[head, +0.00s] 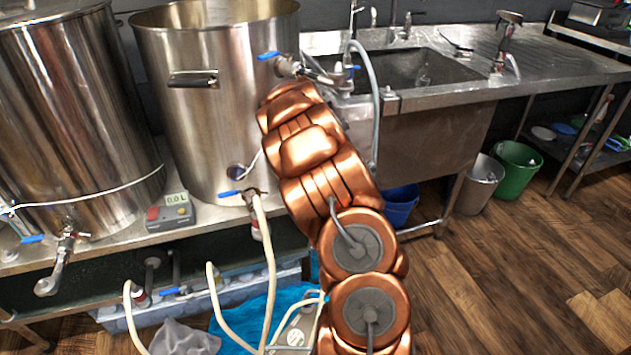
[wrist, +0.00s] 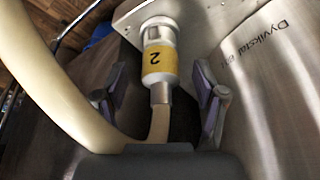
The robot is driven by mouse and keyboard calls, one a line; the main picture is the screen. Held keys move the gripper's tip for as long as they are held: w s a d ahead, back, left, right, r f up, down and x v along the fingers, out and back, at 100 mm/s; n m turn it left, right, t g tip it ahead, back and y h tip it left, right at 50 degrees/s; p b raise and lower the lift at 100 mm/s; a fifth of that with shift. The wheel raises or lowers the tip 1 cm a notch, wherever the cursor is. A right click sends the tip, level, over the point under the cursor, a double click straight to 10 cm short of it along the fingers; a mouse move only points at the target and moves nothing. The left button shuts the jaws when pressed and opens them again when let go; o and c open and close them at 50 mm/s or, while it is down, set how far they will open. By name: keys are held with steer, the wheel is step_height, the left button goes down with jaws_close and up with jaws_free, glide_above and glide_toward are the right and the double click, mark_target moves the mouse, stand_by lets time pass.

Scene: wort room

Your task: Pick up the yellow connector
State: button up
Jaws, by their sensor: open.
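The yellow connector (wrist: 159,66) is in the upper middle of the wrist view. It is a pale, cylindrical coupling with a yellow band marked "2", and a metal collar and beige hose lead from it toward me. My gripper (wrist: 160,92) is open, with one finger on each side of the connector's lower part and hose. Gaps show on both sides, so the fingers do not appear to touch it. In the head view my copper-coloured arm reaches toward the kettle and sink. My gripper and the yellow band cannot be made out there.
A thick beige hose (wrist: 45,70) curves close by on the left of the wrist view. A steel wall (wrist: 265,85) stands close on the right. In the head view are a steel kettle (head: 200,110) with blue-handled taps, a sink (head: 400,70) and beige hoses (head: 268,255). The wooden floor at right is clear.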

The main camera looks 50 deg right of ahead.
steer(key=shift+x, duration=1.05)
steer(key=c, duration=1.3)
steer(key=shift+r, duration=1.6)
jaws_close()
steer(key=shift+s+a+r, duration=0.15)
steer(key=shift+a+r, duration=0.05)
steer(key=s+a+r+p, duration=0.1)
steer(key=s+a, duration=0.9)
steer(key=a, duration=0.1)
steer(key=shift+s+a+r, duration=0.25)
